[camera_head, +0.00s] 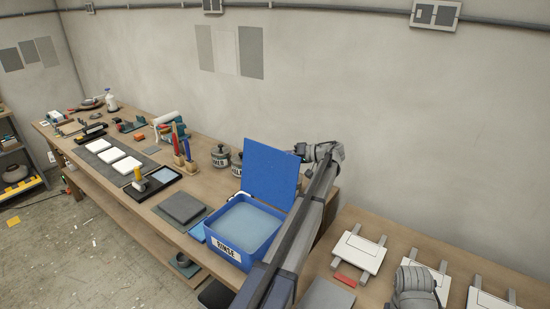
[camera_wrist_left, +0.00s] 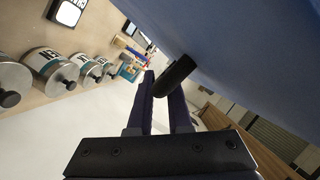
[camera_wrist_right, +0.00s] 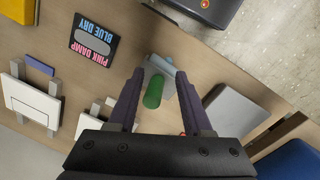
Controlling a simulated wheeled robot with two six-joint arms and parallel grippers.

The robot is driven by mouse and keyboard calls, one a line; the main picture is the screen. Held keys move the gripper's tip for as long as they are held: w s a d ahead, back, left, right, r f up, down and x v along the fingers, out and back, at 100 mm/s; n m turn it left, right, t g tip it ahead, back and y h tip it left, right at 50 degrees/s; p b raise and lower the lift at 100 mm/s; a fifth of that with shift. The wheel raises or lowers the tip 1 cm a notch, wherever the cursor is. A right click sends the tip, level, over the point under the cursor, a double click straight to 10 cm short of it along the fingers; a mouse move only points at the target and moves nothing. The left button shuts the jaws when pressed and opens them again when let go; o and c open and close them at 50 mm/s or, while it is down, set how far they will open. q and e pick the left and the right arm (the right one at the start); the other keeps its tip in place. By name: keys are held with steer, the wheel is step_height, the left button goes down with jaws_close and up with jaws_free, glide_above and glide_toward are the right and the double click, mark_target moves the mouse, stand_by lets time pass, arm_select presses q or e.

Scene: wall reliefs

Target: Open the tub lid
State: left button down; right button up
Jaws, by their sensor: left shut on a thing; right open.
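The blue tub (camera_head: 229,252), labelled RINSE, stands on the bench with pale blue-grey contents showing inside. Its blue lid (camera_head: 270,172) stands raised, near upright, at the tub's back edge. My left gripper (camera_head: 301,151) is at the lid's upper right corner, its fingers partly hidden. In the left wrist view my left gripper (camera_wrist_left: 164,88) is shut on the dark lid handle (camera_wrist_left: 177,74), which juts from the blue lid (camera_wrist_left: 235,50). In the right wrist view my right gripper (camera_wrist_right: 155,78) is open above the bench, with nothing held.
Lidded jars (camera_head: 220,156) stand behind the tub, and a grey slab (camera_head: 181,207) lies left of it. White framed plates (camera_head: 358,253) lie on the right bench. A green cylinder (camera_wrist_right: 153,92) lies below my right gripper. My left arm crosses in front of the tub's right side.

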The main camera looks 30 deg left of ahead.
arm_select(q)
steer(key=c, duration=0.8)
jaws_free()
steer(key=shift+c, duration=0.2)
steer(key=p+v, duration=0.1)
steer(key=v, duration=0.6)
steer(key=shift+d+p, duration=0.35)
steer(key=shift+p, duration=0.05)
